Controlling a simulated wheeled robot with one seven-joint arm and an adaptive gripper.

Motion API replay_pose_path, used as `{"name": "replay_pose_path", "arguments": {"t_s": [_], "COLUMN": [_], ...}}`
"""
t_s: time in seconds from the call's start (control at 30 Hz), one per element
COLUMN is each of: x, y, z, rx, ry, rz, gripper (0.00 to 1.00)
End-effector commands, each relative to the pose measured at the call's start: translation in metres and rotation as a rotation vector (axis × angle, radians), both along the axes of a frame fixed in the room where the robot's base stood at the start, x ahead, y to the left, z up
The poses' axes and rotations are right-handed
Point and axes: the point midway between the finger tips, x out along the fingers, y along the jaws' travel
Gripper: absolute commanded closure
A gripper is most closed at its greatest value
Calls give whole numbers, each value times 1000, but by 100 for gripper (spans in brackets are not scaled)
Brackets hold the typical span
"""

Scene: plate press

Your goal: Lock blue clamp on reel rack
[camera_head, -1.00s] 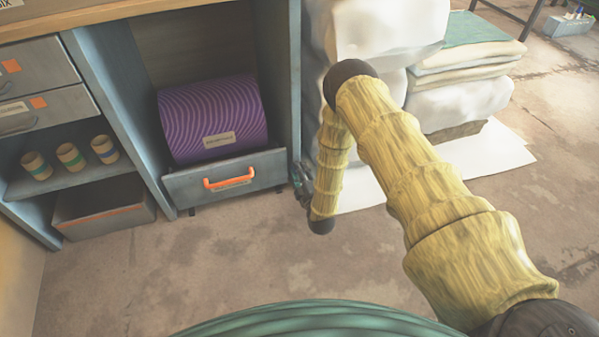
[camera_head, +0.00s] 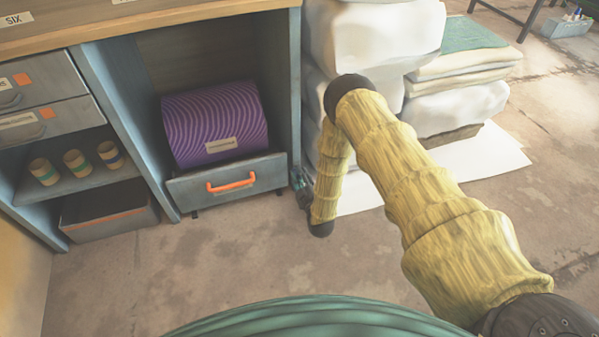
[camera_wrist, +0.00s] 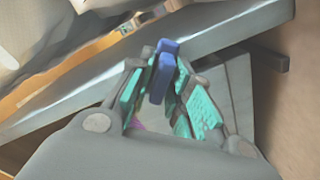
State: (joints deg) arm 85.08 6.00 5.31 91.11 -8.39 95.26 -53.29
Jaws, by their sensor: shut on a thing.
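The blue clamp (camera_wrist: 163,70) shows in the wrist view as a short blue bar, upright in the picture, between the teal finger pads. My gripper (camera_wrist: 166,84) is shut on it. In the head view my gripper (camera_head: 302,187) is small and partly hidden at the right front edge of a blue-grey cabinet (camera_head: 293,95), which seems to be the reel rack. A purple patterned roll (camera_head: 214,120) sits in its bay, above a grey front panel with an orange handle (camera_head: 231,182). The clamp cannot be made out in the head view, and whether it is locked cannot be told.
White wrapped bundles (camera_head: 375,35) stand close to the right of the cabinet, beside my arm. Folded sheets (camera_head: 460,60) lie farther right. Drawers (camera_head: 45,95) and a shelf with striped cylinders (camera_head: 78,165) are at left. The floor in front is clear.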

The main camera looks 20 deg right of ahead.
Motion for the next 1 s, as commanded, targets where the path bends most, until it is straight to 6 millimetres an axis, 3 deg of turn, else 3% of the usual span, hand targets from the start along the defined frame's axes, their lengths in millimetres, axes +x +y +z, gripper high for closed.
{"name": "replay_pose_path", "arguments": {"t_s": [0.6, 1.0], "x": [-1, -1], "y": [-2, -2], "z": [2, 1], "rx": [569, 794], "ry": [19, 28], "rz": [0, 0], "gripper": [100, 100]}}
